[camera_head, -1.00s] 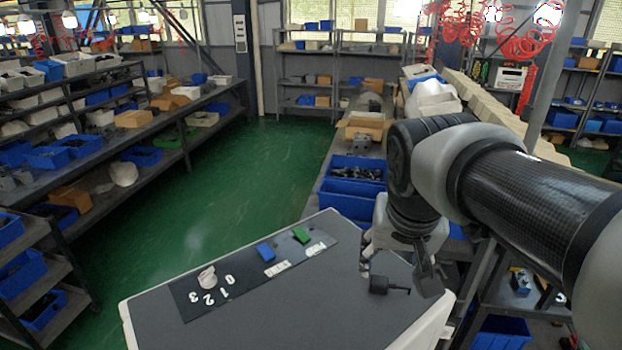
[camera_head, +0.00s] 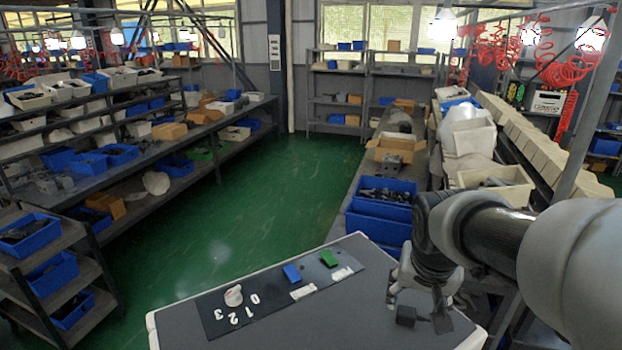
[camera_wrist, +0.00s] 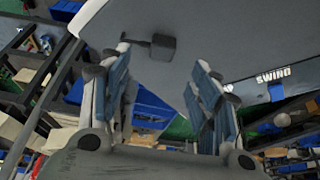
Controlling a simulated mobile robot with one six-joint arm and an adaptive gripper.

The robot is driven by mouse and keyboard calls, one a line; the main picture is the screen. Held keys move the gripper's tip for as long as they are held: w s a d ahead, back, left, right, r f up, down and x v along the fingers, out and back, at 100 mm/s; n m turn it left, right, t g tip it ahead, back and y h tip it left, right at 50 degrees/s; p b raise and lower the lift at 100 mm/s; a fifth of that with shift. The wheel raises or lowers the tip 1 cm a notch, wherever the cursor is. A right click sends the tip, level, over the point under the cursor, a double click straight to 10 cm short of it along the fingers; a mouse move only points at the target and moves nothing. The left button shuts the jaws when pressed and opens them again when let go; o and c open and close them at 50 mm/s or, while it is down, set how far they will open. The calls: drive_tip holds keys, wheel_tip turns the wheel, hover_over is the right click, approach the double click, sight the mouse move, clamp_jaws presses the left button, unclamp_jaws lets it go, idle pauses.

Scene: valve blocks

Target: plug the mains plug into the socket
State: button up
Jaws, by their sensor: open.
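A small dark block with a thin rod on one side (camera_head: 406,315), probably the mains plug, lies on the grey tabletop (camera_head: 300,335) near its right end. It also shows in the wrist view (camera_wrist: 163,46), with the rod pointing left. My gripper (camera_head: 420,300) is close to this block in the head view, partly hidden by its own links. In the wrist view my gripper (camera_wrist: 162,68) has its two fingers wide apart, with nothing held between them. The block appears beyond the fingertips; contact cannot be told. I cannot make out a socket in either view.
A dark panel (camera_head: 215,322) on the table carries a white knob (camera_head: 233,295) with numbers, a blue switch (camera_head: 292,273) and a green switch (camera_head: 328,258). Blue bins (camera_head: 380,210) stand behind the table. The tabletop between panel and block is clear.

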sight(407, 311)
drive_tip(key=shift+x, duration=1.7)
drive_tip(key=x, duration=0.5)
drive_tip(key=shift+w+a, duration=0.15)
drive_tip(key=shift+w, duration=0.2)
drive_tip(key=shift+s, duration=0.1)
drive_tip(key=shift+c, duration=0.2)
drive_tip(key=c, duration=1)
drive_tip(key=shift+r, duration=0.1)
drive_tip(key=shift+c, duration=0.2)
wheel_tip(407, 311, up, 20)
drive_tip(key=p, duration=0.1)
drive_tip(key=shift+p, duration=0.4)
